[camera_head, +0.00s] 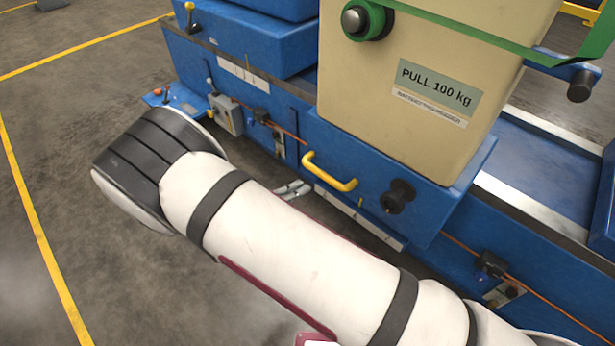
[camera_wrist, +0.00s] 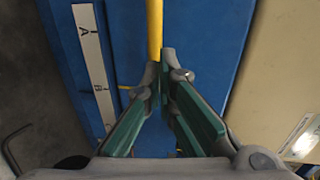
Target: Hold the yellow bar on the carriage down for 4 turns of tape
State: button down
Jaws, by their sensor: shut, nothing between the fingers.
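The yellow bar (camera_head: 330,172) is a handle on the side of the blue carriage (camera_head: 455,215), below the beige block (camera_head: 400,75) labelled "PULL 100 kg". Green tape (camera_head: 480,38) runs from a green roll (camera_head: 376,22) at the block's top across to the right. In the wrist view the yellow bar (camera_wrist: 155,28) runs down to my gripper (camera_wrist: 159,75). The fingers are shut and empty, with their tips at the bar's lower visible end. I cannot tell whether they touch it. In the head view my arm hides most of the gripper.
A white strip marked A and B (camera_wrist: 91,60) lies left of the bar, with a thin yellow pointer (camera_wrist: 127,88) near B. A black knob (camera_head: 398,196) sticks out right of the bar. The blue bed (camera_head: 540,165) extends right. Open floor (camera_head: 90,100) lies left.

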jog(key=p+v, duration=0.1)
jog(key=v, duration=0.4)
jog(key=shift+s+a, duration=0.3)
